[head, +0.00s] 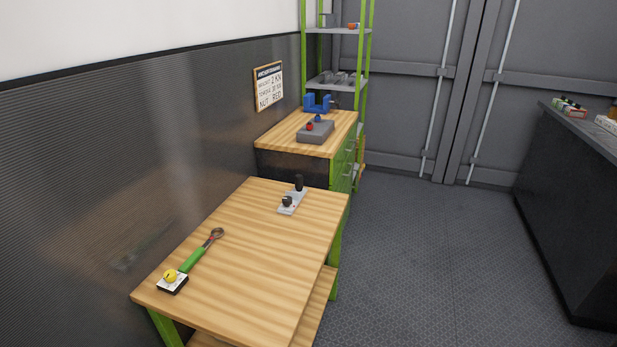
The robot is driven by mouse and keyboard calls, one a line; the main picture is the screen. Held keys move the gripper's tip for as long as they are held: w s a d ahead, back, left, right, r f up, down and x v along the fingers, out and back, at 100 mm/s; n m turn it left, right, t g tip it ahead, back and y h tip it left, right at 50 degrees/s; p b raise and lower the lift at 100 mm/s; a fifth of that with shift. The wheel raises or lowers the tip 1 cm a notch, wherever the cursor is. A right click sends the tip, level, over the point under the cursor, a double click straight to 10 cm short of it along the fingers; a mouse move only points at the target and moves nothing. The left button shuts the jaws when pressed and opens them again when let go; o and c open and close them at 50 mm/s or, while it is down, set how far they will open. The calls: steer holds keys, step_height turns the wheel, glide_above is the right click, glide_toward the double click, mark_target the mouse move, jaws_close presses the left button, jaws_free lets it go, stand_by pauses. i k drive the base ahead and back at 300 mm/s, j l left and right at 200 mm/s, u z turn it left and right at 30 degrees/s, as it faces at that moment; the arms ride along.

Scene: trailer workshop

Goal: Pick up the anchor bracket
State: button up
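A light grey metal plate (291,206) lies on the far right part of the near wooden workbench. It carries an upright black cylinder at its far end and a short dark knob or nut at its near end. It may be the anchor bracket, but I cannot tell for sure at this size. My gripper is not in view.
On the near workbench (245,250) lie a green-handled wrench (192,260) and a small box with a yellow ball-like top (171,284). Behind stands a drawer bench (280,135) with a blue vise (317,104) and grey block (315,133). Floor (430,260) to the right is clear.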

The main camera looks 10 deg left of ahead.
mark_target(293, 193)
steer(key=i, duration=1.85)
steer(key=i+l+u, duration=0.1)
steer(key=i+u, duration=0.25)
steer(key=i, duration=0.2)
steer(key=i+l+u, duration=0.25)
steer(key=i+u, duration=0.15)
steer(key=i, duration=0.15)
steer(key=i+l+u, duration=0.35)
steer(key=i+l, duration=0.1)
steer(key=i, duration=0.05)
